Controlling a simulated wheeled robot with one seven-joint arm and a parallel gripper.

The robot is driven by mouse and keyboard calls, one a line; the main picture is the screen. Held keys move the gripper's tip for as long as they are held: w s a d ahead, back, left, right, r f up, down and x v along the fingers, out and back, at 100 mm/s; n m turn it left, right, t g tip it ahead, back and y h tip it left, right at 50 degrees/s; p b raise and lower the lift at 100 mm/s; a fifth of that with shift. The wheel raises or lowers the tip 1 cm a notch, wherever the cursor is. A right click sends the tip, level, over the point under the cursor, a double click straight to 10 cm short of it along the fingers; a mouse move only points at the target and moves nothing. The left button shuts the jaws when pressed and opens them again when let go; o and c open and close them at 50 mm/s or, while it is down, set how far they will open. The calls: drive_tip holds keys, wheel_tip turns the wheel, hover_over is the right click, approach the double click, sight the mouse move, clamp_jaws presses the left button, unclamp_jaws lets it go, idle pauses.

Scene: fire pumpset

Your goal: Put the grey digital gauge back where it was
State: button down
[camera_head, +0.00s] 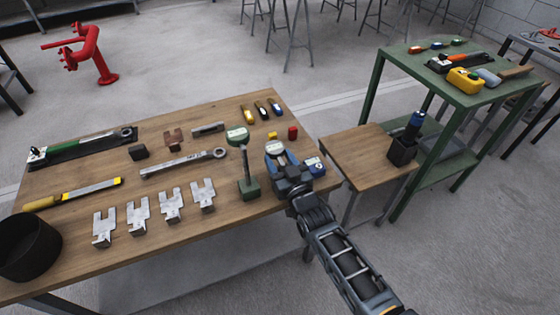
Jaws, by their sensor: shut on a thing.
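My gripper (281,158) is over the right end of the wooden workbench, its jaws shut on the grey digital gauge (275,147). Only the pale top of the gauge shows between the fingers; the rest is hidden by them. I cannot tell whether the gauge touches the bench top. A blue gauge-like item (314,165) sits just right of the gripper, close to the bench's right edge. A green item with a pale face (237,135) lies left of and slightly behind the gripper.
The wooden workbench (75,257) also holds a wrench (183,163), several metal brackets (170,207) and a dark bin (28,248). A small side table (350,150) stands right.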

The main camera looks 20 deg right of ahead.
idle(0.3)
drive_tip(key=shift+c, duration=1.8)
unclamp_jaws()
drive_tip(key=shift+f, duration=0.1)
drive_tip(key=shift+r, duration=0.25)
drive_tip(key=s, duration=1.2)
drive_tip(key=shift+f, duration=0.1)
